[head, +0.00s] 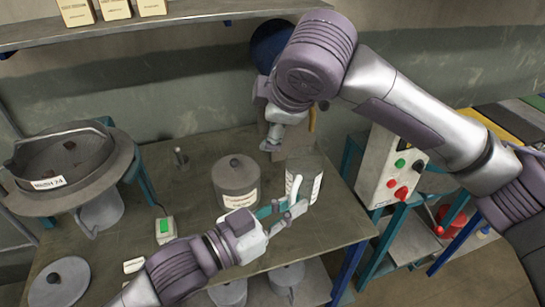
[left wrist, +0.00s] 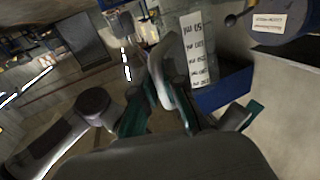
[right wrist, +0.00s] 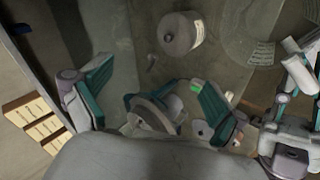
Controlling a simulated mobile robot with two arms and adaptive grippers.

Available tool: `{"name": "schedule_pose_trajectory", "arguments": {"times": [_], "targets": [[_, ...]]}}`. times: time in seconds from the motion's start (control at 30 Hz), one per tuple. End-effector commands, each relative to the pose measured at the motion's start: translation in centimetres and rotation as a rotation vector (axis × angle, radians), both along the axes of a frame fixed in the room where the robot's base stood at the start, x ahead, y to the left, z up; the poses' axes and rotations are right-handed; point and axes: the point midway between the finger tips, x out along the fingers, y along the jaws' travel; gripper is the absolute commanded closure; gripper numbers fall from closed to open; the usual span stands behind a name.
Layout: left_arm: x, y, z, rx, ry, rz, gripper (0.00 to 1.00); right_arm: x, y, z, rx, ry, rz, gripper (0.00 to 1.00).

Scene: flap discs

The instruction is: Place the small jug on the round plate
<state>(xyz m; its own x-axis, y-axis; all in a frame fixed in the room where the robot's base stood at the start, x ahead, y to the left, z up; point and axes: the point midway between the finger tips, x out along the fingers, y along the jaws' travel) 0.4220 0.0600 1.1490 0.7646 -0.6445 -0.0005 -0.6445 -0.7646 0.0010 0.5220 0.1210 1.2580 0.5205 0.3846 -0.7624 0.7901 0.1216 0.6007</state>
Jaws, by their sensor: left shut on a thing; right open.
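The small jug (head: 305,168) is a grey container with a pale handle and a printed label, right of a lidded pot. Its label with ml marks shows in the left wrist view (left wrist: 198,45). My left gripper (head: 285,212) is shut on the jug at its handle side; the exact contact is partly hidden. My right gripper (head: 272,140) is open and empty, above the back of the bench. Its spread fingers show in the right wrist view (right wrist: 150,95). I cannot tell for certain which thing is the round plate; a flat grey disc with a knob (head: 67,289) lies at front left.
The lidded pot (head: 236,182) stands close left of the jug. A wide round pan (head: 45,200) with a raised handle stands at far left. A small box with a green button (head: 165,230) is between. A control box (head: 388,170) stands right of the bench.

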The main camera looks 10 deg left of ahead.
Motion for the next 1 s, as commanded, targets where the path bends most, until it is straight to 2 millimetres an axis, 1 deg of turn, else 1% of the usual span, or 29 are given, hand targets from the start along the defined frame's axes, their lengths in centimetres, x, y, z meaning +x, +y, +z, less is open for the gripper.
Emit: {"name": "schedule_pose_trajectory", "arguments": {"times": [0.03, 0.1, 0.17, 0.2, 0.27, 0.3, 0.4, 0.53, 0.67, 0.77, 1.0], "targets": [[0.0, 0.0, 0.0, -0.001, -0.001, 0.000, 1.00, -2.1, 1.4, 0.8, -0.164, -0.065, 0.099, 0.03], [0.0, 0.0, 0.0, -0.001, -0.001, 0.000, 1.00, -4.6, 2.0, 1.2, -0.407, -0.140, 0.218, 0.03], [0.0, 0.0, 0.0, -0.001, -0.001, 0.000, 1.00, -6.3, 2.1, 1.4, -0.604, -0.190, 0.301, 0.03], [0.0, 0.0, 0.0, -0.001, -0.001, 0.000, 1.00, -7.2, 1.8, 1.4, -0.726, -0.211, 0.345, 0.03], [0.0, 0.0, 0.0, -0.001, -0.001, 0.000, 1.00, -8.3, 0.9, 1.0, -0.891, -0.219, 0.396, 0.03], [0.0, 0.0, 0.0, -0.001, -0.001, 0.000, 1.00, -8.8, 0.1, 0.6, -0.981, -0.211, 0.420, 0.03], [0.0, 0.0, 0.0, -0.001, -0.001, 0.000, 1.00, -9.3, -1.5, -0.3, -1.118, -0.174, 0.450, 0.03], [0.0, 0.0, 0.0, -0.001, -0.001, 0.000, 1.00, -9.6, -2.7, -1.0, -1.193, -0.141, 0.466, 0.03], [0.0, 0.0, 0.0, -0.001, -0.001, 0.000, 1.00, -8.9, -3.3, -2.0, -1.203, -0.131, 0.467, 0.03], [0.0, 0.0, 0.0, -0.001, -0.001, 0.000, 1.00, -8.1, -3.8, -3.1, -1.201, -0.130, 0.469, 0.03], [0.0, 0.0, 0.0, -0.001, -0.001, 0.000, 1.00, -5.1, -5.4, -6.3, -1.201, -0.132, 0.466, 0.03]]}}
